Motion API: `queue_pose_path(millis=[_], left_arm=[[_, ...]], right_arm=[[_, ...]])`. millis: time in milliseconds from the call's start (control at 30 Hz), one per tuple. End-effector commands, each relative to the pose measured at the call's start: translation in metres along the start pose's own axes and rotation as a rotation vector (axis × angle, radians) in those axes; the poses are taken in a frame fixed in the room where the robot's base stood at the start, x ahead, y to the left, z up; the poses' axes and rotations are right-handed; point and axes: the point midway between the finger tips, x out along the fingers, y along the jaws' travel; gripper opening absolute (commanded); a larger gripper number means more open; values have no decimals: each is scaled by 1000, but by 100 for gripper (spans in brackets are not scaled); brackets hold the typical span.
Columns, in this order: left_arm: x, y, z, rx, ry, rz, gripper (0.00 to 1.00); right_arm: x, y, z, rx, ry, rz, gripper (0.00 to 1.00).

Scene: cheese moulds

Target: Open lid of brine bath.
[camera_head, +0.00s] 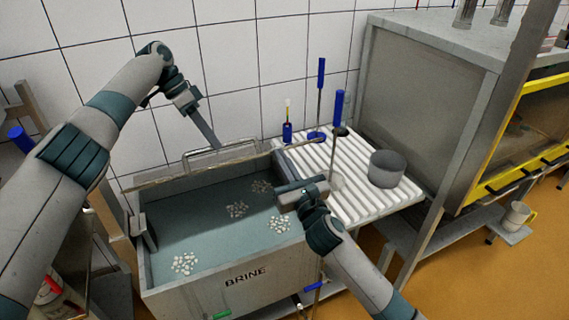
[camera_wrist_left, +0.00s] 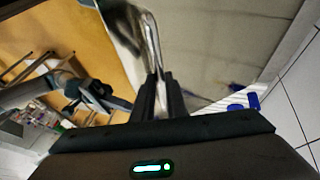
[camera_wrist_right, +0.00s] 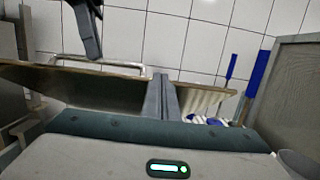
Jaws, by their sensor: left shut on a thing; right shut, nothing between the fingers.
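The steel brine bath (camera_head: 248,290) is open at the top and shows blue-green brine with clusters of white pieces. Its lid (camera_head: 165,181) stands tilted up along the back, seen nearly edge-on; the right wrist view also shows the lid (camera_wrist_right: 100,88). My left gripper (camera_head: 215,144) is shut on the lid's metal bar handle (camera_head: 190,165); the left wrist view shows the handle (camera_wrist_left: 152,40) running into the fingers. My right gripper (camera_head: 282,198) is shut and empty above the bath's right side, apart from the lid.
A ribbed white draining board (camera_head: 385,198) stands right of the bath. It carries a grey round pot (camera_head: 386,169) and blue-handled tools (camera_head: 337,105). A large steel cabinet (camera_head: 415,95) stands at the right. The tiled wall (camera_head: 235,50) is close behind the lid.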

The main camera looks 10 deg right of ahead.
Motion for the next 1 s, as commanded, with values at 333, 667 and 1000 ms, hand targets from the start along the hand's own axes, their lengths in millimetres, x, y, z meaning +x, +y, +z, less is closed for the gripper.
queue_pose_path(millis=[333, 667, 1000], left_arm=[[9, -1, 5, -6, -14, 7, 31], [1, 1, 2, -3, -9, 7, 31], [-41, 2, 2, -4, -8, 4, 31]], right_arm=[[3, -3, 5, -3, -9, -6, 0], [2, -2, 3, -1, -4, -4, 0], [2, -2, 3, -1, -5, -3, 0]])
